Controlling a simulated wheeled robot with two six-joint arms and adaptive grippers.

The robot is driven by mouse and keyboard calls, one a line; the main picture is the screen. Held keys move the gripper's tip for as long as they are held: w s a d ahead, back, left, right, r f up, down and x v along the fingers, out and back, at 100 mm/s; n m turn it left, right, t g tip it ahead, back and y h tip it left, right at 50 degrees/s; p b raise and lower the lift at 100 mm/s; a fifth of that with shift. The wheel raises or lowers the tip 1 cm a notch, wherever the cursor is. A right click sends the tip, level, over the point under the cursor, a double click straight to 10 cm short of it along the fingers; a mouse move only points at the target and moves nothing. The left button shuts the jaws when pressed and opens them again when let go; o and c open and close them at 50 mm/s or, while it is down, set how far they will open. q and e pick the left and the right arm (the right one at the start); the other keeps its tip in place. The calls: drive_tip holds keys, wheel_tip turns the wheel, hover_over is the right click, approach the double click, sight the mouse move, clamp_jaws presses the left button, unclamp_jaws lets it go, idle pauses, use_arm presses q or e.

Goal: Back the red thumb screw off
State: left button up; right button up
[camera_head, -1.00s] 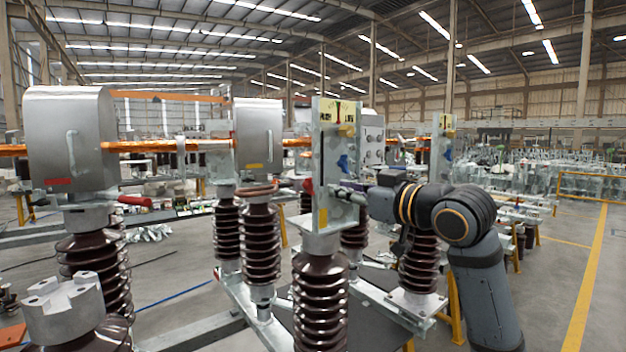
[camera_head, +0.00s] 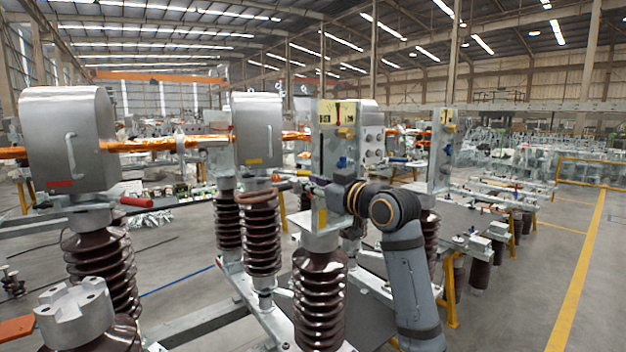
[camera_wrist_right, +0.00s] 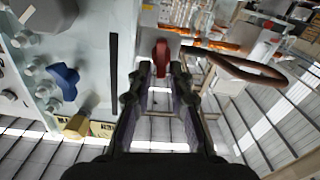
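The red thumb screw (camera_wrist_right: 161,57) shows in the right wrist view, upright in the picture, at the gap between my fingertips. My right gripper (camera_wrist_right: 160,72) is open, with a finger on each side of the screw's line. I cannot tell whether either finger touches it. In the head view the right arm reaches the plate from the right, and the gripper is largely hidden there. My left gripper is in neither current view.
The plate carries a blue knob (camera_wrist_right: 65,80) and a brass block (camera_wrist_right: 77,125). Brown ribbed insulators (camera_head: 319,300) stand below. A grey metal housing (camera_head: 68,138) with a red-handled lever (camera_head: 137,202) is at left. Open floor lies at right.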

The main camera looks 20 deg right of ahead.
clamp_jaws()
